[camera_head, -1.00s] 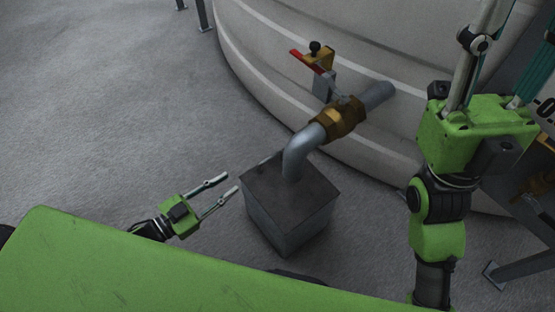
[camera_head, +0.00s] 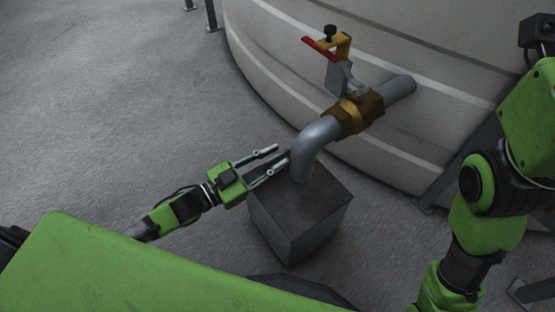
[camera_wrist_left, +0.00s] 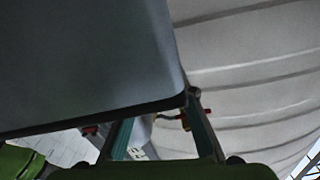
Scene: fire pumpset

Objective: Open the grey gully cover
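The grey gully is a square metal box with its flat grey cover (camera_head: 315,206) lying on top, shut. A grey pipe (camera_head: 314,142) bends down into it near the far edge. My left gripper (camera_head: 278,158) is open and empty, at the cover's far left side close to the pipe; whether it touches is unclear. In the left wrist view, a large dark grey face of the gully (camera_wrist_left: 85,60) fills the upper left, and the spread fingers (camera_wrist_left: 162,130) reach by its corner. My right arm stands at the right edge; its gripper is out of view.
A large pale tank (camera_head: 400,90) stands behind the gully. A brass valve (camera_head: 354,113) with a red handle (camera_head: 319,49) sits on the pipe. The floor (camera_head: 120,120) to the left is clear.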

